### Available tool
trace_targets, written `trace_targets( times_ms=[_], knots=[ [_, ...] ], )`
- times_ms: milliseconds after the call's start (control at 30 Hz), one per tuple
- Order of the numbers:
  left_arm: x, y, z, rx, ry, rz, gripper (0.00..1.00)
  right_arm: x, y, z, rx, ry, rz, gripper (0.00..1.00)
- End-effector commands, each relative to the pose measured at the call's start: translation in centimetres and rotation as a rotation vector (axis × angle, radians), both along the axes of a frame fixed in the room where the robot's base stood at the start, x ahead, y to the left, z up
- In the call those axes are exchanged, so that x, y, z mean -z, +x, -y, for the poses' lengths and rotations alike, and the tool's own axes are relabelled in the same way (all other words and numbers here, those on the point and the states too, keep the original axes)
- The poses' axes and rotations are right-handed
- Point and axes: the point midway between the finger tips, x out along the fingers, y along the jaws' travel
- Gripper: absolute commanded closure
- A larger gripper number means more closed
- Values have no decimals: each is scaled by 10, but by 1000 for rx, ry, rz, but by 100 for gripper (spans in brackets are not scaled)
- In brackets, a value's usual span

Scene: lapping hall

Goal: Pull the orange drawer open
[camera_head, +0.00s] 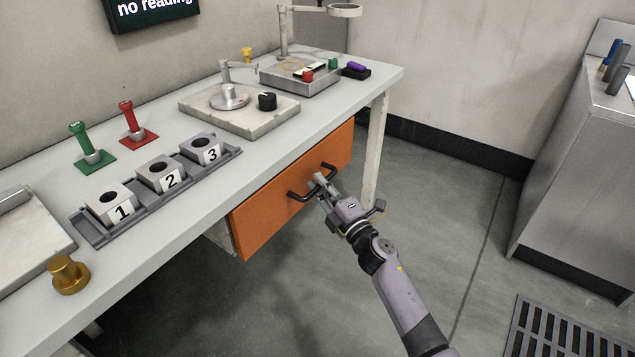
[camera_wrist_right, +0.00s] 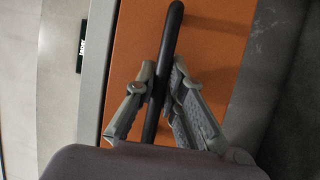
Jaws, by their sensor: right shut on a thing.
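The orange drawer (camera_head: 285,200) is under the white table, its front in line with or close to the table's edge; I cannot tell whether it stands out at all. A black bar handle (camera_head: 302,196) is fixed across its front. My right gripper (camera_head: 324,183) reaches the handle from the front right. In the right wrist view my right gripper (camera_wrist_right: 160,95) has one finger on each side of the handle (camera_wrist_right: 170,40) and is shut on it, with the orange drawer front (camera_wrist_right: 215,45) behind. My left gripper is not in view.
The table (camera_head: 330,110) bears a tray of numbered blocks (camera_head: 88,233), green (camera_head: 92,158) and red (camera_head: 138,136) stamps, a brass knob (camera_head: 68,275) and instruments. A table leg (camera_head: 375,150) stands right of the drawer. The floor (camera_head: 440,190) before it is clear. A grey cabinet (camera_head: 570,170) stands at the right.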

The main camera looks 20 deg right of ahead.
Motion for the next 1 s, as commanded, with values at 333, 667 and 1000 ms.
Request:
trace_targets(
  times_ms=[333, 667, 1000],
  knots=[
    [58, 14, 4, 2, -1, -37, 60, 1, -61, 47, 0, -8, -6, 100],
    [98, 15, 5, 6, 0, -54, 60, 2, -132, 102, 1, -7, -7, 100],
    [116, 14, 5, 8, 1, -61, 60, 1, -182, 141, 0, -5, -4, 100]
  ],
)
